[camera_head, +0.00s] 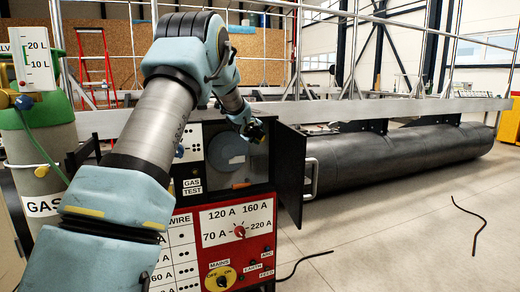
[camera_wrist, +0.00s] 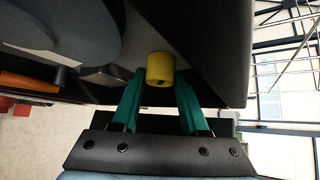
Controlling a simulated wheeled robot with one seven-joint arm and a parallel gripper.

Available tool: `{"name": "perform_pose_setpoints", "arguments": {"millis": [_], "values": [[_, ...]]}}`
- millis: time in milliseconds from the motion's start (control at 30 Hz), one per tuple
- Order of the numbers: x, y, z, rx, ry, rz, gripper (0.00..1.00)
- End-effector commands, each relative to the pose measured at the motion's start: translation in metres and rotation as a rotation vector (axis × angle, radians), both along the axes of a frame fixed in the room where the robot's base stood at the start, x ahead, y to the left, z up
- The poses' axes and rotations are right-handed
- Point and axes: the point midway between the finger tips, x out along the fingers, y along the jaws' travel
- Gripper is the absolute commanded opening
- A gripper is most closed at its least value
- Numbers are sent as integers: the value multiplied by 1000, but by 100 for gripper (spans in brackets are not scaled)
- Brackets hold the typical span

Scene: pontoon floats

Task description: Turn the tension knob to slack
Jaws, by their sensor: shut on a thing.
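The yellow tension knob (camera_wrist: 160,68) is a short ribbed cylinder in the wrist view, with a dark mark on its near end. My gripper (camera_wrist: 160,78) has green fingers, one on each side of the knob, and is shut on it. In the head view my gripper (camera_head: 257,131) reaches into the open upper compartment of the red and black welding machine (camera_head: 211,221). There the knob is mostly hidden by my wrist. I cannot read any slack marking or tell the knob's setting.
A grey-blue spool (camera_head: 227,152) sits in the compartment, left of my gripper. The dark door (camera_head: 290,173) stands open to the right. A gas cylinder (camera_head: 42,150) stands at left. A long black pontoon float (camera_head: 400,155) lies behind; the floor at right is mostly free, with loose dark cables.

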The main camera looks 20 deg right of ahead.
Motion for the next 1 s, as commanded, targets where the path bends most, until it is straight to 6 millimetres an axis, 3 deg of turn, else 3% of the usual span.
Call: {"name": "perform_pose_setpoints", "arguments": {"millis": [33, 600, 1000], "values": [[0, 1, -11, -43, -7, 1, 0], [0, 3, -18, -513, -67, 0, 0], [0, 3, -16, -740, -95, 1, 0]]}}
